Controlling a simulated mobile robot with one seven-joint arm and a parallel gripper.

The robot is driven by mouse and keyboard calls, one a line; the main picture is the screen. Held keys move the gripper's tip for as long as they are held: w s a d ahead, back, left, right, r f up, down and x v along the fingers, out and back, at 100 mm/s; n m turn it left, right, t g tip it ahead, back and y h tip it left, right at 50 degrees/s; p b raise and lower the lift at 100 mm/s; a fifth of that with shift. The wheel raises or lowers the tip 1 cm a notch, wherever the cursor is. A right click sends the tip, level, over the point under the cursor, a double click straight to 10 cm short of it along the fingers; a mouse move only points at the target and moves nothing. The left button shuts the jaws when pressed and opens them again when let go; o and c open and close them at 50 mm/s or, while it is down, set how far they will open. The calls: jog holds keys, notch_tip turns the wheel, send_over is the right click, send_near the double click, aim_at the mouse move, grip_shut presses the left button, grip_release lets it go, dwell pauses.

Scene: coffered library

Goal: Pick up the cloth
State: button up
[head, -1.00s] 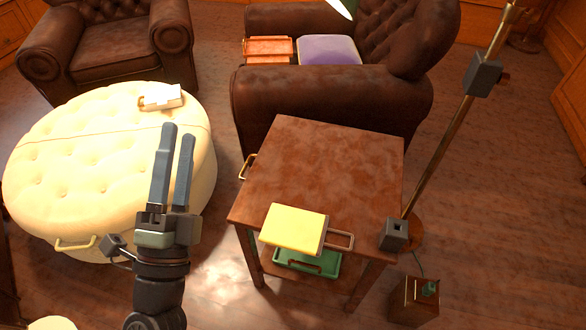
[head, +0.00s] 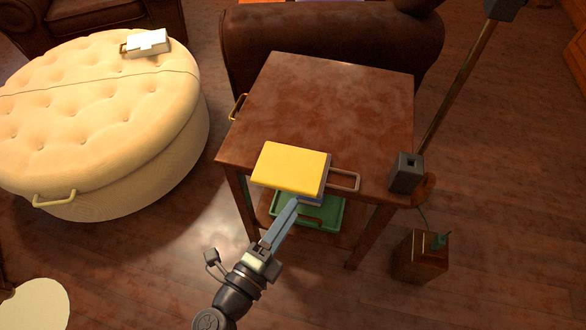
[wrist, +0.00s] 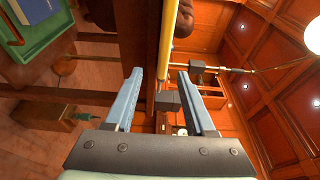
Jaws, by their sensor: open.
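A flat yellow folded piece (head: 290,168), which looks like the cloth, lies near the front edge of the wooden side table (head: 325,95). A bluish layer shows under its right front corner, and a handle sticks out to the right. In the wrist view the yellow piece (wrist: 166,35) shows edge-on as a narrow upright strip ahead of my fingers. My gripper (head: 291,206) is in front of the table, just short of the yellow piece's near edge. In the wrist view my gripper (wrist: 159,74) has its fingers apart with nothing held between them.
A green tray (head: 335,213) sits on the lower shelf, below my fingertips. A dark grey block (head: 405,173) is at the table's right corner beside a pole. A cream ottoman (head: 100,120) stands left, with floor between. A small wooden box (head: 420,255) is at lower right.

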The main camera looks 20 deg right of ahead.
aim_at(301, 194)
jog(key=b+x, duration=0.1)
jog(key=x, duration=0.1)
jog(key=b+x, duration=0.1)
jog(key=x, duration=0.2)
jog(key=shift+w+d+r, duration=0.15)
jog(key=shift+w+r, duration=0.1)
jog(key=shift+w, duration=0.05)
jog(key=shift+c, duration=0.3)
grip_shut()
